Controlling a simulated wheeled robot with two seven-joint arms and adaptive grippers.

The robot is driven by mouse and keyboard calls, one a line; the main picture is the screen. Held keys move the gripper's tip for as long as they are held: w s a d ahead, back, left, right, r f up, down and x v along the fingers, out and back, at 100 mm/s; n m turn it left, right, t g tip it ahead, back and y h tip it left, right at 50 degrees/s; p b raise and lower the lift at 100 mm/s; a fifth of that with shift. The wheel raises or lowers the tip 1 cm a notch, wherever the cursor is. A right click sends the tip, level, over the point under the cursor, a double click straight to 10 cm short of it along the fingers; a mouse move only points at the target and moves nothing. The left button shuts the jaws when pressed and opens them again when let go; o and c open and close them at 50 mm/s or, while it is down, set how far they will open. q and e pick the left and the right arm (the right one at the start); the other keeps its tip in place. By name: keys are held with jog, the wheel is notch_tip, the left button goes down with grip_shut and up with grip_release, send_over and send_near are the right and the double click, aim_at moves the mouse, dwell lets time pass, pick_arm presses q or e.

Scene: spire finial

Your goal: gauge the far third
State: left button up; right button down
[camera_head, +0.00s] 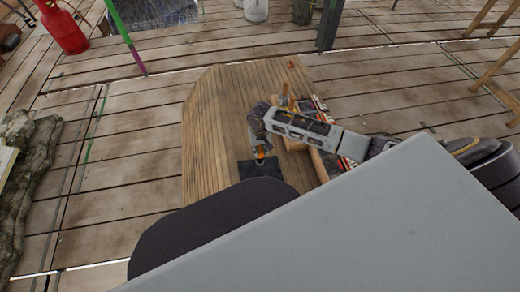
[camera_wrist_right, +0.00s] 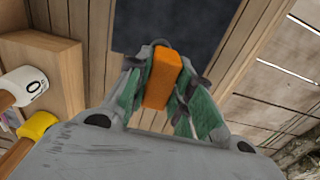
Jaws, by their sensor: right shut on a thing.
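My right gripper (camera_head: 259,153) is over the plank-topped table (camera_head: 215,115), just beyond the dark mat. In the right wrist view its fingers (camera_wrist_right: 160,88) are shut on a small orange block-like piece (camera_wrist_right: 162,78). A grey curved part, like a ring, shows at the far end of the orange piece. It also shows as a small orange spot (camera_head: 260,156) in the head view. The dark mat (camera_wrist_right: 195,25) lies below and beyond the fingers in the wrist view. I cannot tell whether the piece touches anything. My left gripper is not in view.
A wooden block stand (camera_wrist_right: 40,65) is left of the fingers in the wrist view, near a white-ended piece marked 0 (camera_wrist_right: 24,86) and a yellow-ended one (camera_wrist_right: 38,126). A wooden post (camera_head: 284,92) stands beyond my right wrist. The table's left part is clear.

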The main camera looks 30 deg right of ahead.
jog(key=shift+f, duration=1.6)
dwell(0.8)
jog(key=shift+s+f+p, duration=0.1)
jog(key=shift+f+p, duration=0.05)
jog(key=shift+p, duration=0.25)
dwell(4.6)
